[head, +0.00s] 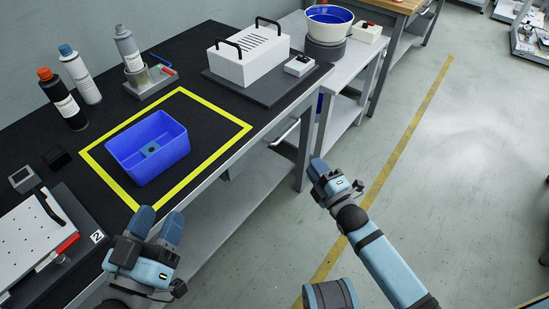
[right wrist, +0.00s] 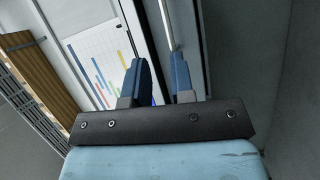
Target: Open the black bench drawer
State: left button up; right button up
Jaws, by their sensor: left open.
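The black-topped bench (head: 195,65) runs along the left of the head view. A silver bar handle (head: 285,133) is on its front side below the top edge, and the drawer front around it is in shadow and looks closed. My right gripper (head: 317,165) is in front of the bench, to the right of and nearer than the handle, apart from it. My left gripper (head: 158,224) is open and empty at the bench's front edge.
A blue bin (head: 150,146) stands inside a yellow outline on the bench. Bottles (head: 62,100), a white box with black handles (head: 248,55) and a panel (head: 30,245) are also on it.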

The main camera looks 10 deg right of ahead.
aim_at(287, 131)
pick_arm(q)
notch_tip(287, 131, down, 6)
jog(key=g+b, duration=0.2)
jog(key=b, duration=0.2)
jog(key=shift+s+f+b, duration=0.15)
jog(key=shift+s+b, duration=0.25)
pick_arm(e)
jog(key=shift+n+y, duration=0.3)
jog(key=shift+n, duration=0.4)
jog(key=x, duration=1.4)
jog(key=shift+w+a+f, duration=0.15)
jog(key=shift+w+f, duration=0.15)
jog(key=shift+f, duration=0.1)
pick_arm(q)
jog(key=shift+d, duration=0.1)
pick_arm(e)
jog(key=shift+c, duration=0.3)
grip_shut()
